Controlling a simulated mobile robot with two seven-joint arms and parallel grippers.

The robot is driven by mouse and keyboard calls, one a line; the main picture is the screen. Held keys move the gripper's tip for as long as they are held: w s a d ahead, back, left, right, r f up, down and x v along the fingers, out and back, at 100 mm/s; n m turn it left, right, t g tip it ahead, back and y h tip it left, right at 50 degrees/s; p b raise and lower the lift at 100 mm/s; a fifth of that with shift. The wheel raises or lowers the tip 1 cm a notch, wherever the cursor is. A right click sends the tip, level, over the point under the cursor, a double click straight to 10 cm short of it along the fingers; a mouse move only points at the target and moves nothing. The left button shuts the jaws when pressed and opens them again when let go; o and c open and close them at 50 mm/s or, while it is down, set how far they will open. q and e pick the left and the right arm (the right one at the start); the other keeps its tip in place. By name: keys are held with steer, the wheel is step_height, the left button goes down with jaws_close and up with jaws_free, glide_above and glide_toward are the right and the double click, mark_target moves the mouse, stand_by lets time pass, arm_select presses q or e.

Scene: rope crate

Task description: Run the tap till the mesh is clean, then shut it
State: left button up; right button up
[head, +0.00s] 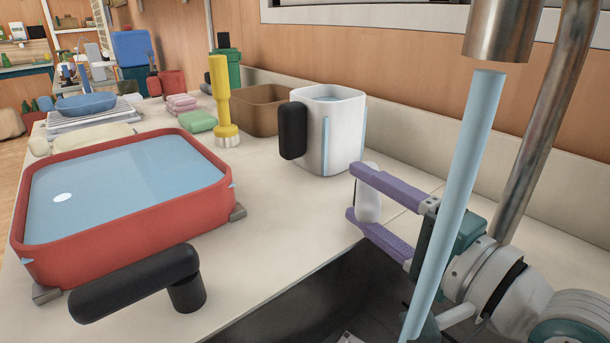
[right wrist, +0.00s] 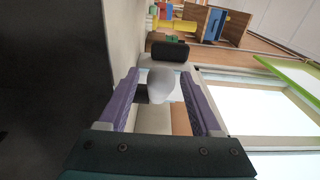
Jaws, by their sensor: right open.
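The metal tap spout (head: 498,32) is at the upper right, and a pale blue stream of water (head: 455,190) runs down from it. My right gripper (head: 352,194) has purple fingers and is open, left of the stream. A white rounded piece (head: 368,207) stands between its fingers; it also shows between them in the right wrist view (right wrist: 163,86). I cannot tell whether the fingers touch it, or whether it is the tap's handle. The dark sink (head: 310,290) lies below. I cannot make out the mesh. My left gripper is not in view.
A red tub (head: 140,243) of water stands on the counter at left, with a black handle (head: 140,283) in front. A white jug (head: 345,130), a yellow-handled brush (head: 222,95) and a brown box (head: 262,110) stand behind. A metal pipe (head: 545,120) rises at right.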

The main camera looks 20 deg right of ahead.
steer(key=v, duration=1)
steer(key=shift+p, duration=0.45)
steer(key=shift+c, duration=0.2)
